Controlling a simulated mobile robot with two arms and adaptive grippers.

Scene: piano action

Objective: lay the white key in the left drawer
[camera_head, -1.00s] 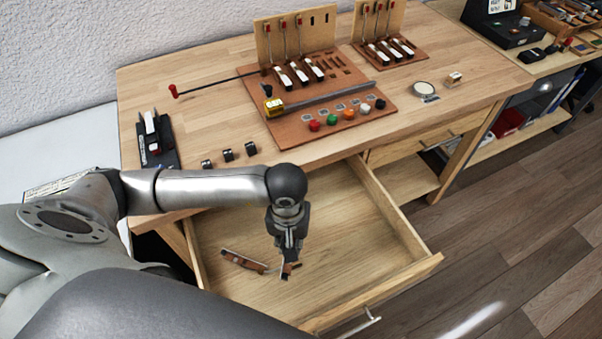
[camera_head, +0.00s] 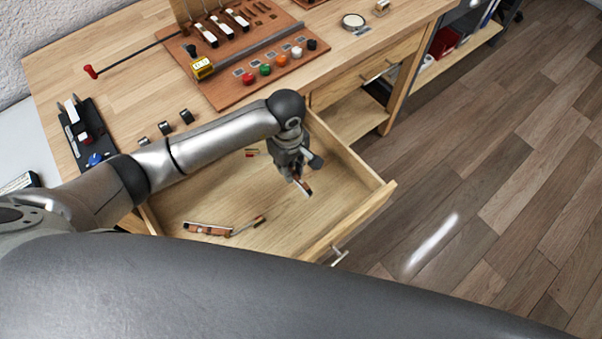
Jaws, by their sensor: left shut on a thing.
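My left gripper (camera_head: 297,174) is over the open left drawer (camera_head: 345,212), toward its right side. It is shut on a small wooden piece with a pale side, which looks like the white key (camera_head: 304,187). The piece is tilted, and its far part is hidden by the fingers. I cannot tell whether it touches the drawer floor. Two slim wooden pieces, one pale-edged (camera_head: 207,229) and one slanted (camera_head: 247,225), lie in the front left of the drawer. Another small piece (camera_head: 251,152) shows further back, partly behind my arm. My right gripper is not in view.
The tabletop carries a brown board (camera_head: 235,92) with keys and coloured knobs, a yellow block (camera_head: 202,68), a red-tipped rod (camera_head: 90,72) and a black tray (camera_head: 90,135). Small dark cylinders (camera_head: 165,127) stand near the table edge. A shut drawer (camera_head: 365,70) is to the right.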

